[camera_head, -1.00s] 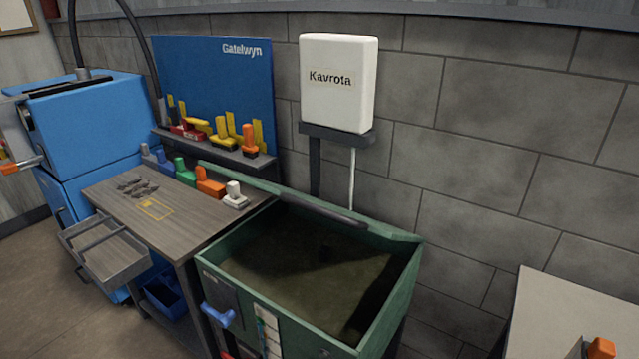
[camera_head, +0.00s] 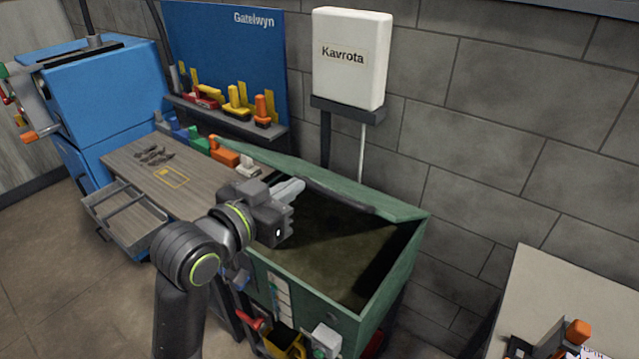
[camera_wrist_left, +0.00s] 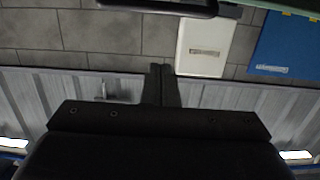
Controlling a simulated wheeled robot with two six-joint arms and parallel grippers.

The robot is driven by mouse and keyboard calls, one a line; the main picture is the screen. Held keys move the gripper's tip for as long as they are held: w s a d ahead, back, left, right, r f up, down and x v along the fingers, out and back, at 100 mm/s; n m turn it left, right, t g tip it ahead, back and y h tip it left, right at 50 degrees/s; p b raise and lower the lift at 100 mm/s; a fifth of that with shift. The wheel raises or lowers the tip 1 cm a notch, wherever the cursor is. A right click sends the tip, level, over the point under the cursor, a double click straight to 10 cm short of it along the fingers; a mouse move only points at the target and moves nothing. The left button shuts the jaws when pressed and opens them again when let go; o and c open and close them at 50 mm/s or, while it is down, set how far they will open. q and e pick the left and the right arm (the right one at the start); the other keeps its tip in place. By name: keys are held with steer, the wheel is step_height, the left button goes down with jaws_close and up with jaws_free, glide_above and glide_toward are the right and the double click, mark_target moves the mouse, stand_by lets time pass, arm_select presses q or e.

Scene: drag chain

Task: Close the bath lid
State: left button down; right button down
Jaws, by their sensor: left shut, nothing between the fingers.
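The bath is a green tank (camera_head: 384,290) with a dark inside. Its green lid (camera_head: 395,207) stands open, tilted up along the back, with a dark handle bar (camera_head: 338,195) along its edge. My left gripper (camera_head: 298,186) reaches over the bath's left side, its shut fingertips close to the left end of the bar. I cannot tell whether they touch. In the left wrist view the fingers (camera_wrist_left: 162,84) are together and empty, with a dark bar (camera_wrist_left: 155,6) beyond them at the top. My arm hides the bath's front left corner. My right gripper is out of view.
A workbench (camera_head: 150,180) with an open drawer (camera_head: 125,213) and colored blocks stands left of the bath. A white Kavrota box (camera_head: 350,60) is on the wall behind. A pale table (camera_head: 570,290) is at the right. Red, yellow and white items sit low at the bath's front.

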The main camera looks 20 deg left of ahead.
arm_select(q)
steer(key=p, duration=0.2)
glide_above(319, 186)
steer(key=d, duration=0.1)
steer(key=shift+s+f, duration=0.15)
steer(key=shift+s, duration=0.25)
step_height(319, 186, down, 3)
steer(key=shift+s+r+p, duration=0.1)
steer(key=shift+r+p, duration=0.1)
steer(key=shift+p, duration=0.35)
steer(key=shift+s+a+f, duration=0.2)
steer(key=shift+s+f, duration=0.2)
steer(key=shift+f, duration=0.3)
